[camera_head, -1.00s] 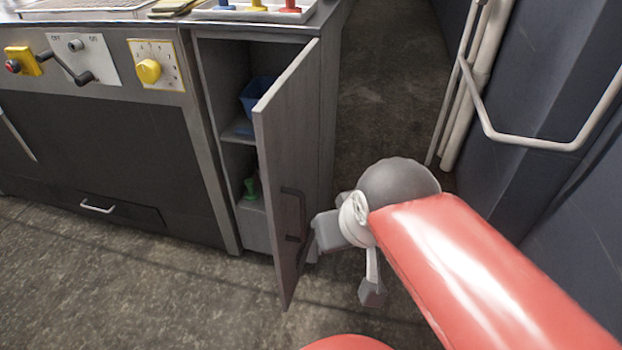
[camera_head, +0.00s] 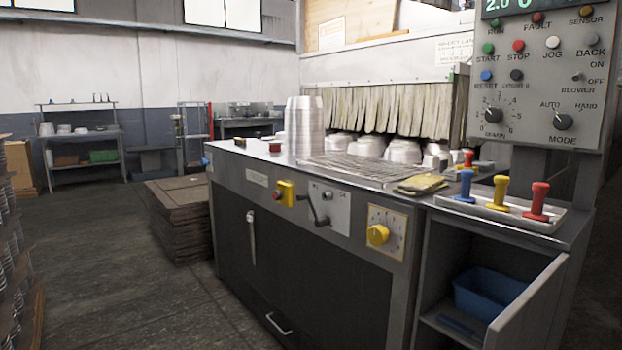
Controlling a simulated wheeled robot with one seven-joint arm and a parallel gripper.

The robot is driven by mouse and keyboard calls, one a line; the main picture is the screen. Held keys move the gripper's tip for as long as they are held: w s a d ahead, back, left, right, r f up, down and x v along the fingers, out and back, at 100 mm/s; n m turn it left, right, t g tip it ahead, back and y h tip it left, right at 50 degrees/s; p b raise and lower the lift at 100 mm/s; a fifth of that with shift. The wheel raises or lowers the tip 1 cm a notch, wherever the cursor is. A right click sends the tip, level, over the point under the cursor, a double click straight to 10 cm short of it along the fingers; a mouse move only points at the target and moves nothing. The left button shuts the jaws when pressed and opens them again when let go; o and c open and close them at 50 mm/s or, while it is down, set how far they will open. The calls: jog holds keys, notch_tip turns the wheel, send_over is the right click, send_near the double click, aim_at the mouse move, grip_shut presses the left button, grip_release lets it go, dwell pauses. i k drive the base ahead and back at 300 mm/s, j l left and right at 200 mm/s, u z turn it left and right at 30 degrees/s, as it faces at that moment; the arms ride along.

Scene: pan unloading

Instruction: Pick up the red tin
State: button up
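A small, low reddish-brown object (camera_head: 275,146) sits on the counter left of the tall stack of silver pans; it may be the red tin, but it is too small to be sure. A second small dark object with some red (camera_head: 240,141) sits further left, near the counter's left end. My gripper and arm are not in view.
The metal counter (camera_head: 310,168) holds a tall pan stack (camera_head: 304,127), a wire rack, yellow gloves (camera_head: 421,185) and a tray (camera_head: 497,208) of blue, yellow and red stamps. An open cabinet door (camera_head: 528,306) juts out at the right. Stacked pallets (camera_head: 180,222) stand left; floor is clear in front.

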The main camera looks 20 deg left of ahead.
aim_at(274, 146)
jog(key=u, duration=0.5)
jog(key=i+j+u, duration=0.2)
jog(key=u, duration=0.25)
jog(key=i+j+u, duration=0.2)
jog(key=u, duration=0.25)
jog(key=i+u, duration=0.3)
jog(key=u, duration=0.2)
jog(key=i, duration=2.3)
jog(key=i+z, duration=0.4)
jog(key=i+j+z, duration=0.55)
jog(key=i+z, duration=0.2)
